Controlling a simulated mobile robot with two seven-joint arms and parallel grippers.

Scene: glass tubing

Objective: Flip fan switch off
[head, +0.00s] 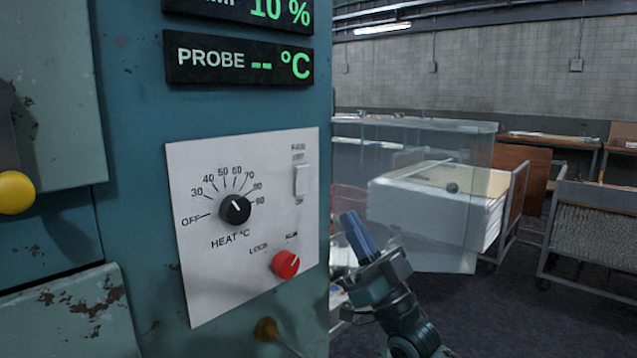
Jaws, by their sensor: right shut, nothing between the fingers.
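The fan switch (302,179) is a white rocker at the upper right of a white control panel (200,275) on a teal cabinet. Small print stands above and below it, too small to read surely; which way the rocker is tipped I cannot tell. My right gripper (350,220) is to the right of the panel's edge, lower than the switch and apart from it. Its blue fingers point up and are shut with nothing between them. My left gripper is not in view.
The panel also has a black heat knob (235,209) and a red knob (286,264). A PROBE display (240,61) hangs above. A brass-coloured knob (266,329) sits below. Behind my right gripper are a clear box (425,140) and carts (595,220).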

